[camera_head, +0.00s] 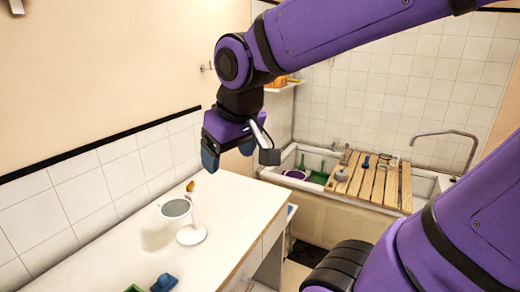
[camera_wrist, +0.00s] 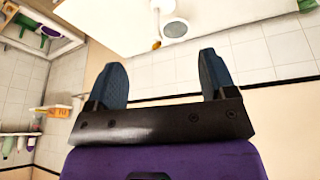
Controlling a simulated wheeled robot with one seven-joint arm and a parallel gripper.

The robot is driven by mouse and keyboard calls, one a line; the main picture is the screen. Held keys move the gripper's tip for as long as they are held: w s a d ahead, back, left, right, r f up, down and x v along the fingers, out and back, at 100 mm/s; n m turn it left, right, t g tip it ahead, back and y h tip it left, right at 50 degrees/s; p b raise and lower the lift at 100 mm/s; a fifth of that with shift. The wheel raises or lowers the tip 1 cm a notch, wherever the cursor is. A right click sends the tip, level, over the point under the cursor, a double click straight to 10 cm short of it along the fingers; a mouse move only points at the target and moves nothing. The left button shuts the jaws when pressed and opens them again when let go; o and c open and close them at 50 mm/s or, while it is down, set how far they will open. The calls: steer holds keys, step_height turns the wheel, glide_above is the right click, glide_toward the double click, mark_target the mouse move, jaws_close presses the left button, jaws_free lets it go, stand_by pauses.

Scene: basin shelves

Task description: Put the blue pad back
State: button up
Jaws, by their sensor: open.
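A small blue object (camera_head: 163,283) lies on the white counter (camera_head: 225,215) at the bottom edge of the head view, beside a green piece (camera_head: 135,289). It may be the blue pad, but it is too small to be sure. Another small blue item (camera_head: 366,162) sits on the wooden slats over the basin. My gripper (camera_head: 228,152) is open and empty, in the air above the far end of the counter. In the wrist view my gripper (camera_wrist: 162,75) shows its two dark blue fingers wide apart with nothing between them.
A round mirror on a white stand (camera_head: 190,235) stands on the counter below my gripper, near the tiled wall. The basin with the wooden slats (camera_head: 375,182) is at the back right, with a curved tap (camera_head: 445,133). A small wall shelf (camera_head: 285,86) holds orange items.

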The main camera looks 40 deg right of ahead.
steer(key=s+d+r+t, duration=0.1)
steer(key=s+r, duration=0.1)
steer(key=s, duration=0.4)
steer(key=shift+s+d+r+m, duration=0.15)
steer(key=shift+s+d+m, duration=0.15)
steer(key=shift+s, duration=0.1)
stand_by(1.7)
